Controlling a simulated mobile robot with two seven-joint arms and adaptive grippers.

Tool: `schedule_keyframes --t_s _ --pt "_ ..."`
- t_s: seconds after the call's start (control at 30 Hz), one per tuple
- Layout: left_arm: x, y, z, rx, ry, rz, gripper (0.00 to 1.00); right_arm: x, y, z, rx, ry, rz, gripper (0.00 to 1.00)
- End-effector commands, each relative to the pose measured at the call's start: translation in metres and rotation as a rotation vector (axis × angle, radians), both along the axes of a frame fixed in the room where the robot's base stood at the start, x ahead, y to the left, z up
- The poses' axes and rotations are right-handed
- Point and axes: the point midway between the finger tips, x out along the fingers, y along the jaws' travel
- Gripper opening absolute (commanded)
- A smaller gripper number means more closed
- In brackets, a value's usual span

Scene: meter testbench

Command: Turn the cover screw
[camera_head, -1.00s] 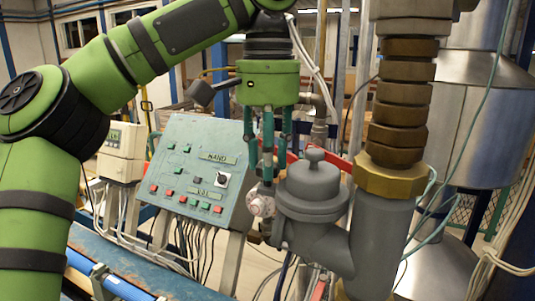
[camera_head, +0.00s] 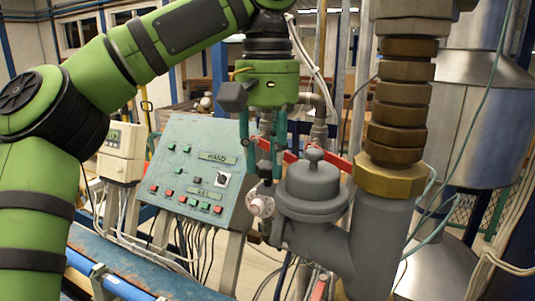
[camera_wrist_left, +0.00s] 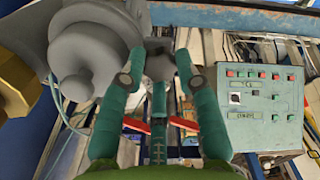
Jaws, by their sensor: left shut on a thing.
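The grey meter (camera_head: 312,190) stands right of centre in the head view, with a domed, knobbed lid and a round whitish-pink face on its left side. My left gripper (camera_head: 265,178) points down beside the meter's left side, above that face. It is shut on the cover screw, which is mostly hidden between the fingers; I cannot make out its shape. In the left wrist view the fingertips (camera_wrist_left: 160,62) reach the edge of the grey meter body (camera_wrist_left: 90,50), with a dark grey part between them. My right gripper is not in view.
A control panel (camera_head: 195,165) with several buttons stands left of the gripper. A thick grey pipe with a brass nut (camera_head: 388,180) rises just right of the meter. Red bars (camera_head: 330,158) pass behind it. Cables hang below the panel.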

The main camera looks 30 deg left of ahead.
Motion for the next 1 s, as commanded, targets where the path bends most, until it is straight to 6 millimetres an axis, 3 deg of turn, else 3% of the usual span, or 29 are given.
schedule_keyframes --t_s 0.4,0.43,0.47,0.5,1.0 --pt "0.0001 0.0003 -0.0004 0.001 0.001 0.007 0.0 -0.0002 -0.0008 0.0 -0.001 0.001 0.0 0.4" --pt "0.0001 0.0003 -0.0003 0.001 0.001 0.007 0.41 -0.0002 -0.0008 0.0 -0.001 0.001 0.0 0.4" --pt "0.0001 0.0003 -0.0003 0.001 0.001 0.006 0.53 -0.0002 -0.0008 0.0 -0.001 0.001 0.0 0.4" --pt "0.0001 0.0003 -0.0003 0.001 0.001 0.006 0.57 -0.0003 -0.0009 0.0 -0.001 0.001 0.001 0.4" --pt "0.0001 -0.0008 0.0004 -0.001 -0.002 0.004 0.57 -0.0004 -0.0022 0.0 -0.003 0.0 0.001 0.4"
